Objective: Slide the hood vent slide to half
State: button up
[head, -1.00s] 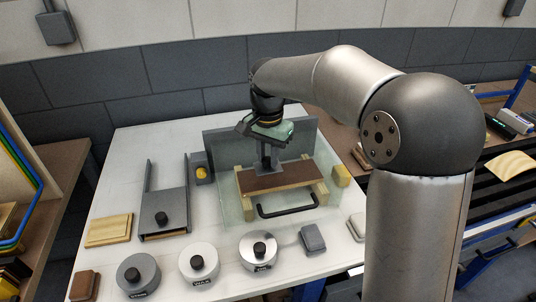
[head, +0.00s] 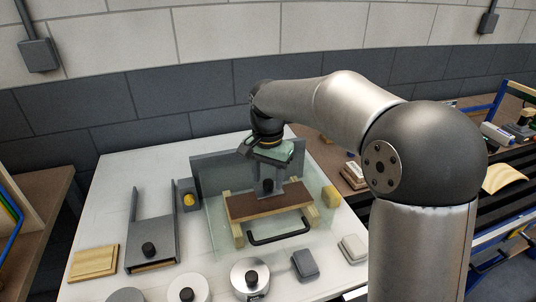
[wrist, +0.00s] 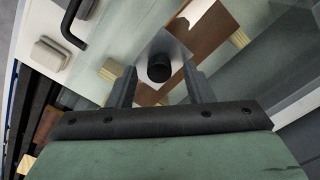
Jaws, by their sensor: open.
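A shiny metal plate with a round black knob (wrist: 159,68) shows in the wrist view between my two fingers. It looks like the hood's vent slide, though I cannot be sure. My gripper (wrist: 158,72) is open, one finger on each side of the knob, with no clear contact. In the head view my gripper (head: 268,188) points down over the clear hood (head: 222,236), above a brown board on pale wooden strips. My gripper hides the plate and knob there. The hood has a black bar handle (head: 280,236) at its front, also in the wrist view (wrist: 72,22).
A grey slide between two rails, with a black knob (head: 148,249), lies left of the hood. A yellow knob (head: 188,199) sits beside the hood. Several round lidded pots, a wooden block (head: 93,262) and grey blocks (head: 305,264) lie along the front.

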aim_at(268, 181)
notch_tip(268, 181, up, 17)
jog(key=shift+p, duration=0.35)
jog(key=shift+f, duration=0.1)
jog(key=s+d+f+n, duration=0.2)
jog(key=s+d+f, duration=0.6)
jog(key=s+f, duration=0.3)
jog(key=s+d+f+n, duration=0.3)
jog(key=s+d+f, duration=0.5)
jog(key=s+f, duration=0.3)
jog(key=s, duration=0.4)
jog(key=shift+s+f, duration=0.15)
jog(key=shift+f, duration=0.05)
